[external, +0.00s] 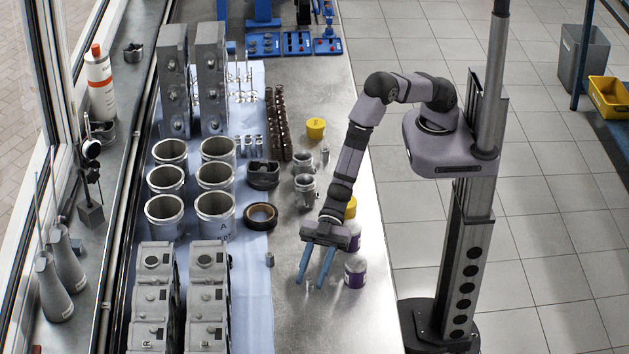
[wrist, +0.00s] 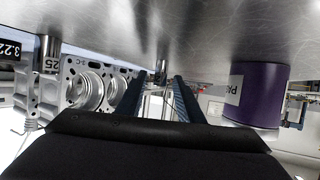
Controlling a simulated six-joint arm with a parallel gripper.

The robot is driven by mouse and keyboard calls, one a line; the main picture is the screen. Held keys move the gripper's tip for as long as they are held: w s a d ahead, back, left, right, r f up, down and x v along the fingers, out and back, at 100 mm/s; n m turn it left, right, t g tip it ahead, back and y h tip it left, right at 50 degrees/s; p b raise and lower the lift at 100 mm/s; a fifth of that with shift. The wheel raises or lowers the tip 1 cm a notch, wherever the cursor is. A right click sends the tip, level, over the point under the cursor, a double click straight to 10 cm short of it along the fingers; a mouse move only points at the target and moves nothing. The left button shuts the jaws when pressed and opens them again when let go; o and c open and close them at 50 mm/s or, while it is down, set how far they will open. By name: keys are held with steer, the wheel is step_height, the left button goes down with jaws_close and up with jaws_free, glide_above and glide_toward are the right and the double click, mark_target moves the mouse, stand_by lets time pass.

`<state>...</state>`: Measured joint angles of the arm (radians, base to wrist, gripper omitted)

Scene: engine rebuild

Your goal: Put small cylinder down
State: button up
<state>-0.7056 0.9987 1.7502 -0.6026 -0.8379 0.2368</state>
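My gripper (external: 310,284) is low over the bare metal part of the bench. Its two blue fingers point down and stand apart, also in the wrist view (wrist: 158,82). A small shiny metal cylinder (wrist: 162,66) shows between the fingertips in the wrist view, against the bench surface, with gaps to both fingers. It is hardly visible in the external view. Another small metal cylinder (external: 270,259) stands left of the gripper at the blue cloth's edge. A metal cylinder marked 25 (wrist: 48,48) shows at the left of the wrist view.
A purple-and-white jar (external: 355,271) stands close right of the fingers, also large in the wrist view (wrist: 256,95). Engine blocks (external: 207,290) and cylinder liners (external: 215,212) stand left on the blue cloth. The bench front is clear.

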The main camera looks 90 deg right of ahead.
steer(key=shift+b+v, duration=0.75)
steer(key=shift+v, duration=2.15)
